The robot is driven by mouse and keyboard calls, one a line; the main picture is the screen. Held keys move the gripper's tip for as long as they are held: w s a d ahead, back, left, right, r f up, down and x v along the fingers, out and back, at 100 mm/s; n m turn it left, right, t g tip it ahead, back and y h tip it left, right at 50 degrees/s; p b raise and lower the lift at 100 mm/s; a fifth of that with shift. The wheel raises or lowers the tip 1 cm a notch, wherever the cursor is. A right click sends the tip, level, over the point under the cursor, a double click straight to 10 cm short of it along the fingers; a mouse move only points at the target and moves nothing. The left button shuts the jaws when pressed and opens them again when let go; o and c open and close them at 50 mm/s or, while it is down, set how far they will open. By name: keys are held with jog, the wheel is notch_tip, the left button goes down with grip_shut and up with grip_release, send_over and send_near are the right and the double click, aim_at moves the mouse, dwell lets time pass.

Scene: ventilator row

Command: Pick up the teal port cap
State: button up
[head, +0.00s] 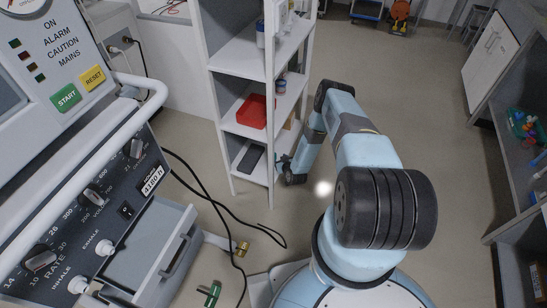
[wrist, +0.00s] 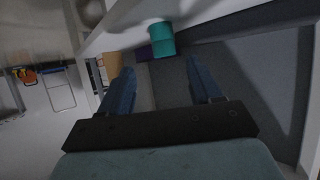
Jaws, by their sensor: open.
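A small teal piece (wrist: 160,39), which looks like the teal port cap, shows at the top of the wrist view, near a pale shelf edge. It lies beyond my open fingertips, roughly in line with the gap between them, and apart from them. I cannot make it out in the head view. My gripper (wrist: 162,75) is open and empty. In the head view my gripper (head: 282,165) is at the right side of the white shelf unit, by its lowest visible shelf.
The white shelf unit (head: 231,150) holds a red bin (head: 252,111) and a dark flat object (head: 250,159). In the wrist view, a dark purple thing (wrist: 144,53) and a tan thing (wrist: 113,65) are near the teal piece. The ventilator (head: 75,215) fills the left.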

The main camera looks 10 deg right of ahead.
jog(key=shift+a+x, duration=0.1)
jog(key=shift+x, duration=1.15)
jog(key=shift+a+x, duration=0.15)
jog(key=shift+x, duration=1.1)
jog(key=shift+c, duration=0.5)
jog(key=c, duration=1)
jog(key=shift+r, duration=0.1)
